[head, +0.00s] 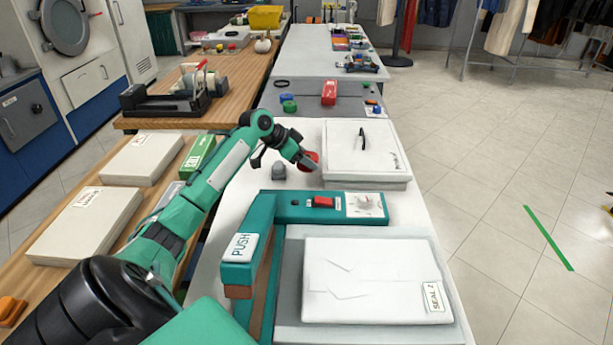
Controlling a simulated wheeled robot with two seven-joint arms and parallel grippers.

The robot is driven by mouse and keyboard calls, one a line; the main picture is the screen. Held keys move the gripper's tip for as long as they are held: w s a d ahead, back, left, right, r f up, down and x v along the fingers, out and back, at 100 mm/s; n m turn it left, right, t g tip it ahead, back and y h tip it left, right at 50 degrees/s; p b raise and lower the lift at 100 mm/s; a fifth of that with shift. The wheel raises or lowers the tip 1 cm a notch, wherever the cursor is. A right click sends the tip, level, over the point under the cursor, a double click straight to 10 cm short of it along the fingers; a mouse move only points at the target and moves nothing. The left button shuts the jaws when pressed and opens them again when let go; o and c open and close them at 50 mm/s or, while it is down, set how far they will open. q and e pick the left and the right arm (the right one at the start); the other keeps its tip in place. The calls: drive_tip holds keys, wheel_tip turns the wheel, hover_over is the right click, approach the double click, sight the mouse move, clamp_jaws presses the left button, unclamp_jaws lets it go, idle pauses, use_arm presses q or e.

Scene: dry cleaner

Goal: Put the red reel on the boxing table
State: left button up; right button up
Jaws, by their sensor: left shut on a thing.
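My left gripper (302,157) reaches over the white table (415,225) from the left. It is shut on a small red round thing (310,161), which looks like the red reel; the fingers partly hide it. The reel is just left of a flat white box (362,145) with a black pen-like thing on its lid. I cannot tell whether the reel touches the table or the box. No label shows which surface is the boxing table. My right gripper is not in view.
A dark grey piece (279,170) stands left of the reel. A teal sealing machine (290,208) and a white box marked SEAL (370,280) are nearer.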

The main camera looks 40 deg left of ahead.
use_arm(q)
drive_tip(key=shift+f, duration=3.45)
drive_tip(key=shift+f, duration=0.1)
drive_tip(key=o, duration=1.1)
drive_tip(key=v, duration=1.2)
